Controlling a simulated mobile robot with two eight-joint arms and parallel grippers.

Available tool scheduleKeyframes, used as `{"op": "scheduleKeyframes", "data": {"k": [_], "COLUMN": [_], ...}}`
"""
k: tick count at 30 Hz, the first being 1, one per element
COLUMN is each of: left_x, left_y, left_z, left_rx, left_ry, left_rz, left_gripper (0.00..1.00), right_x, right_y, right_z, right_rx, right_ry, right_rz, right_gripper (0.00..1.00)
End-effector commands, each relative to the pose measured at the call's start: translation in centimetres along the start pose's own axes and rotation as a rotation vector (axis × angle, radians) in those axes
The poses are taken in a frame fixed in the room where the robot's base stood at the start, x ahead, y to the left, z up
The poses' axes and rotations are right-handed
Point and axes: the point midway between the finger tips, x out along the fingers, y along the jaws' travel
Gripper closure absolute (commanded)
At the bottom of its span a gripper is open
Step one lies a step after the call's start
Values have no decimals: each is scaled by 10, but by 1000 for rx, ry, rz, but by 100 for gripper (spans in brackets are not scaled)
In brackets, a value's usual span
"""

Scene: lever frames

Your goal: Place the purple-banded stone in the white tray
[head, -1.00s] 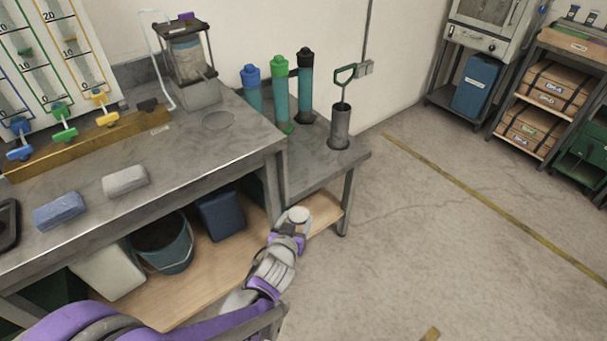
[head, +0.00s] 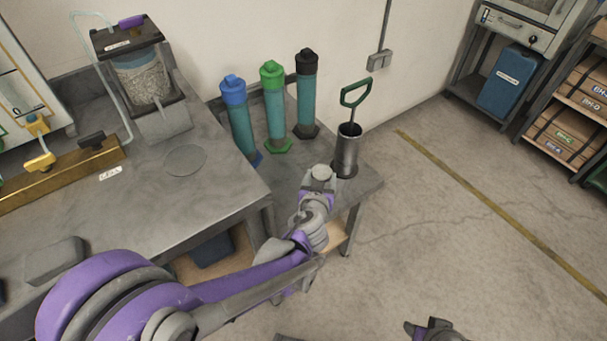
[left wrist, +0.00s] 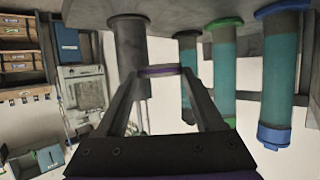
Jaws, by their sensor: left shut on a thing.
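My left gripper (head: 320,178) is over the lower side table, in front of the metal cylinder. In the left wrist view its two fingers (left wrist: 163,75) close on a thin, flat piece with a purple band, the purple-banded stone (left wrist: 162,70). In the head view a pale, round top shows at the fingertips, and no purple band can be made out there. What looks like my right gripper (head: 435,331) shows in part at the bottom edge, and its jaws are unclear. I see no white tray in these views.
Tubes with blue (head: 239,115), green (head: 274,105) and black (head: 306,92) caps stand on the side table (head: 365,187). Right of them is a metal cylinder (head: 347,152) with a green handle. A caged jar (head: 142,80) stands on the bench. Open floor lies to the right.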

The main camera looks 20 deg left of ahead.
Motion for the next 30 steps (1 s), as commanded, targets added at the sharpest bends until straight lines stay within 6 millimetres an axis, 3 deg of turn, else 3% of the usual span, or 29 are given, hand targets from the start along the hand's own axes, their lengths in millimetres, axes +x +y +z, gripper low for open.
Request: {"op": "scheduleKeyframes", "data": {"k": [4,12,19,24,30], "left_x": [2,21,28,38,38], "left_y": [0,0,0,0,0], "left_z": [5,50,66,89,93], "left_rx": [0,0,1,1,0], "left_ry": [0,-1,0,-1,0], "left_rz": [0,0,0,0,0], "left_gripper": [89,89,89,89,89], "right_x": [3,27,34,45,46], "right_y": [0,0,0,0,0], "right_z": [1,8,10,13,13], "right_rx": [0,0,0,0,0], "right_ry": [-1,-9,-11,-14,-14], "right_rz": [0,0,0,0,0], "right_gripper": [55,55,55,55,55]}}
